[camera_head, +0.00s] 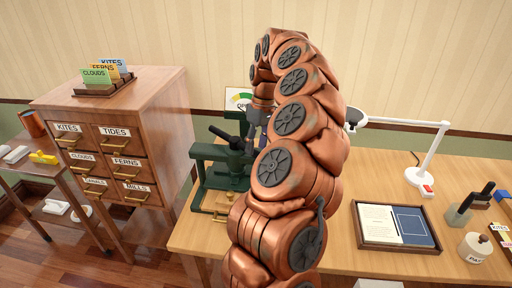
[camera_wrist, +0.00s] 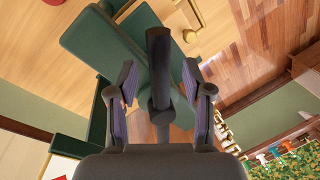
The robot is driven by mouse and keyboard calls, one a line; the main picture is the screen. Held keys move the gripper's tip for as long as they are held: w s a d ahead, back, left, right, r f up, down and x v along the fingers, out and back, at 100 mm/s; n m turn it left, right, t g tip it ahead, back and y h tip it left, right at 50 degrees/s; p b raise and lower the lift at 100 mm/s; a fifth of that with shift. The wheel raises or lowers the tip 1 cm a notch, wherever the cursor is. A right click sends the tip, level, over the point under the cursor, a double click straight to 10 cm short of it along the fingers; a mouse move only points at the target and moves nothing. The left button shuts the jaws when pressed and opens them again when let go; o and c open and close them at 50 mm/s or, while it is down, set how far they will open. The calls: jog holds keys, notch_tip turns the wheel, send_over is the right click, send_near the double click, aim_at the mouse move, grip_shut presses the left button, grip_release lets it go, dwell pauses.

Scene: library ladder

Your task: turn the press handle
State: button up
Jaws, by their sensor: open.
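The green press (camera_head: 224,171) stands on the wooden desk, left of my arm. Its black handle (camera_head: 222,134) sticks out from the top, slanting up to the left. My gripper (camera_head: 257,117) is beside the top of the press, partly hidden by my arm. In the wrist view the press body (camera_wrist: 105,42) is dark green, and the black handle (camera_wrist: 159,65) stands between the two fingers. My gripper (camera_wrist: 160,85) is open, with a gap showing on each side of the handle; neither finger appears to touch it.
A wooden drawer cabinet (camera_head: 158,111) stands left of the desk. A sign with a coloured dial (camera_head: 238,98) is behind the press. A white lamp (camera_head: 430,160), a framed tray (camera_head: 365,240) and a jar (camera_head: 474,248) are to the right. Bare desk shows left of the tray.

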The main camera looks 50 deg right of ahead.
jog(key=shift+a+f, duration=0.2)
jog(key=shift+f, duration=0.6)
grip_shut()
